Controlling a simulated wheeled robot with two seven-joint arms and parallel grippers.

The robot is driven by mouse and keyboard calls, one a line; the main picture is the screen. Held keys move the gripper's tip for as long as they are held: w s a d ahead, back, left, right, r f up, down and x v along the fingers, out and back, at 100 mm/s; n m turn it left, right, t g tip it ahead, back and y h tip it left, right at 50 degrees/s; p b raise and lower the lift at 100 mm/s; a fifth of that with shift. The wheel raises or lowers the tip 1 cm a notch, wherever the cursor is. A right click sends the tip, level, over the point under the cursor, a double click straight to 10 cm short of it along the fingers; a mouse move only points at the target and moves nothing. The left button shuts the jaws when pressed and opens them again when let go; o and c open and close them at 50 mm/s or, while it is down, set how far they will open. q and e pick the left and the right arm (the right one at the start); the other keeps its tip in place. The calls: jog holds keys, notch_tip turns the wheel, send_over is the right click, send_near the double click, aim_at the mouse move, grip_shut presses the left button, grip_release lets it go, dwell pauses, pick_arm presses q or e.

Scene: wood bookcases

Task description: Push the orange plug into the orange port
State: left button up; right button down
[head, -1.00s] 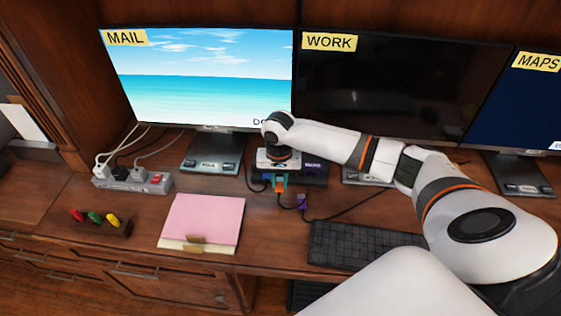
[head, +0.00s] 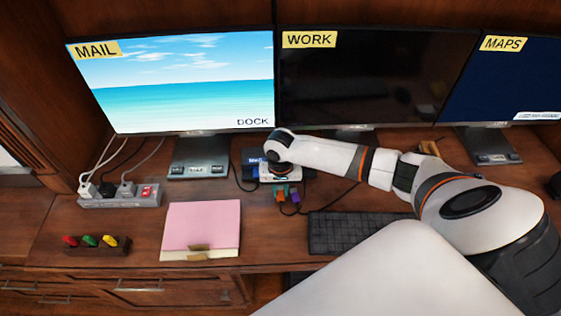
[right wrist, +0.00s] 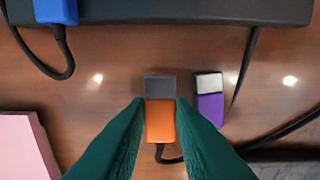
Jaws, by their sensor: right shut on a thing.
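My right gripper (right wrist: 160,112), with teal fingers, is shut on the orange plug (right wrist: 160,124). The plug's grey metal end points toward the dock (right wrist: 190,12), with brown desk showing between them. In the head view the right gripper (head: 281,189) is in front of the dock (head: 250,156), and the orange plug (head: 281,197) shows small below the fingers. The orange port cannot be made out in either view. My left gripper is not in view.
A purple plug (right wrist: 209,108) lies just right of the orange plug. A blue plug (right wrist: 55,10) is at the dock's front, with a looping black cable. A pink notepad (head: 201,225) lies left and a keyboard (head: 355,232) right. Monitors stand behind.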

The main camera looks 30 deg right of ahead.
jog(key=shift+w+d+b, duration=0.35)
jog(key=shift+w+d, duration=0.15)
jog(key=shift+w, duration=0.3)
jog(key=shift+w+d+b, duration=0.25)
jog(key=shift+w+d, duration=0.05)
jog(key=shift+w, duration=0.25)
jog(key=shift+w+d+b, duration=0.25)
jog(key=shift+w+d, duration=0.05)
jog(key=shift+w, duration=0.25)
jog(key=shift+w+d, duration=0.35)
jog(key=shift+w, duration=0.2)
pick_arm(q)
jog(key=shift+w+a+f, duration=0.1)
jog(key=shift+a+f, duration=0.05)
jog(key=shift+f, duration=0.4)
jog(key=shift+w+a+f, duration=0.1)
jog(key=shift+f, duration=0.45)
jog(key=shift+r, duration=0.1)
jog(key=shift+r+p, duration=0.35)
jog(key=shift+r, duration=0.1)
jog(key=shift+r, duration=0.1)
pick_arm(e)
jog(key=shift+r, duration=0.1)
pick_arm(q)
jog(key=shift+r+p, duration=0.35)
jog(key=shift+p, duration=0.1)
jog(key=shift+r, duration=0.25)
